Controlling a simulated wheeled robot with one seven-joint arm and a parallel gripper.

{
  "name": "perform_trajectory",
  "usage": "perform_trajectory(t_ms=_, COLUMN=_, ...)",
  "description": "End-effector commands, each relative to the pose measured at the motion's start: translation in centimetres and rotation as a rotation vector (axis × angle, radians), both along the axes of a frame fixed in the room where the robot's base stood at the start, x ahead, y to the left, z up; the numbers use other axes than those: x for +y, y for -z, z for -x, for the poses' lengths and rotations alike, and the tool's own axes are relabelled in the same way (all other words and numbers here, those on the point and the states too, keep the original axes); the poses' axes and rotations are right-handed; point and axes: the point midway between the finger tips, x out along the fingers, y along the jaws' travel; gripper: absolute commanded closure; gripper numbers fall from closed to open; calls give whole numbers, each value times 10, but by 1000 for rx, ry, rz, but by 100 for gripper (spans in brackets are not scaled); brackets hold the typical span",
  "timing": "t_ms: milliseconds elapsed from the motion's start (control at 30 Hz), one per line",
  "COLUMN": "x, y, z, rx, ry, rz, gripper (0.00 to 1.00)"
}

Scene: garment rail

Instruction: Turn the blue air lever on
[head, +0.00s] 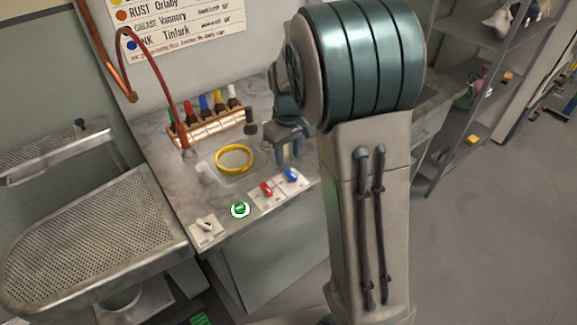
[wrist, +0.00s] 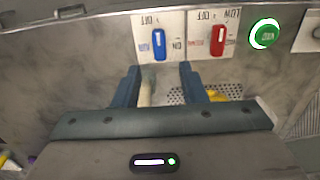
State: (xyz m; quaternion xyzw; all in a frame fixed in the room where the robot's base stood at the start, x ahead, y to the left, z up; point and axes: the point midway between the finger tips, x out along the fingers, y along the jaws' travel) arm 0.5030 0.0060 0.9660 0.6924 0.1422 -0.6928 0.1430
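The blue air lever (head: 292,175) sits on a white plate at the counter's front edge, at the right end of the row of controls. In the wrist view the blue lever (wrist: 158,44) stands lengthwise, its upper end near the upside-down OFF mark; the ON mark is to its right. My gripper (head: 288,158) is above the counter just behind the lever. In the wrist view my gripper (wrist: 158,70) is open, with its fingertips just short of the lever, one on either side of its line. No contact shows.
Behind are a yellow ring (head: 234,159) in a basin and a rack (head: 210,126) of coloured bottles. A pale rod (wrist: 146,88) shows between my fingers in the wrist view, apparently below them.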

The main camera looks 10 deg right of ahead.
Motion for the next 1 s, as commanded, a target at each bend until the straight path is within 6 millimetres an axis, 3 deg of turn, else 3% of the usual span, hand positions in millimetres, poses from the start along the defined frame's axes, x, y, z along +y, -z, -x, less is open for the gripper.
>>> perform_trajectory(t_ms=100, x=0, y=24, z=1, rx=4, ry=1, rz=1, gripper=62)
perform_trajectory(t_ms=300, x=0, y=48, z=0, rx=1, ry=1, rz=0, gripper=62)
perform_trajectory(t_ms=700, x=0, y=55, z=0, rx=-1, ry=1, rz=1, gripper=62)
perform_trajectory(t_ms=833, x=0, y=54, z=0, rx=-1, ry=1, rz=1, gripper=98)
perform_trajectory(t_ms=1000, x=0, y=54, z=0, rx=-1, ry=2, rz=1, gripper=100)
